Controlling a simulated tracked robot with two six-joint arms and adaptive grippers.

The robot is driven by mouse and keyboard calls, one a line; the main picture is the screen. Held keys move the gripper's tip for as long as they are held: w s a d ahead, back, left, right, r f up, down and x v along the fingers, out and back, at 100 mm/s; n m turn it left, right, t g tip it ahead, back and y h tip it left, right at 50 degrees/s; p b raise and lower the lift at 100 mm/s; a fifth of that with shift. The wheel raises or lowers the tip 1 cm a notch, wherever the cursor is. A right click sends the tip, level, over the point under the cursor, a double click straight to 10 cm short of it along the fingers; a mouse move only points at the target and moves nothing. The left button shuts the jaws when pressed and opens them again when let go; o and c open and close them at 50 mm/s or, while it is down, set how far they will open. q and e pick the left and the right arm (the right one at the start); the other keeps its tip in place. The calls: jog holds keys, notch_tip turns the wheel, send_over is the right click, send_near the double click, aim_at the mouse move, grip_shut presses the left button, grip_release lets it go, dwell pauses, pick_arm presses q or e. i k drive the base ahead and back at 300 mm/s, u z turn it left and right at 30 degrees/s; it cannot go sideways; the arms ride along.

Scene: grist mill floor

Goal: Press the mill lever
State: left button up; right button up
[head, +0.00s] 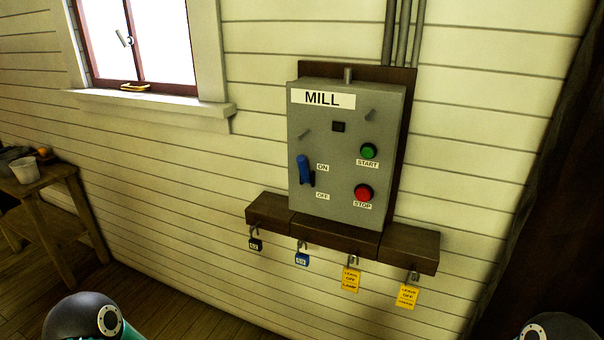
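The mill lever (304,170) is a blue handle on the lower left of the grey control box (333,131) labelled MILL. It is tilted up toward the ON label, with the OFF label below it. The box also has a green START button (369,151) and a red STOP button (363,192). My grippers are not in view. Only rounded parts of my own arms show at the bottom left and bottom right edges, well apart from the box.
A dark wooden shelf (410,248) under the box has several padlocks hanging from it, two with yellow tags (351,280). A window (140,40) is at the upper left. A wooden table (40,182) with a bucket (25,170) stands at the left. A dark post (545,170) is at the right.

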aim_at(301, 159)
jog(key=z, duration=1.1)
jog(key=i, duration=0.15)
jog(key=u, duration=2.45)
jog(key=k, duration=0.65)
jog(key=z, duration=1.35)
jog(key=i, duration=1)
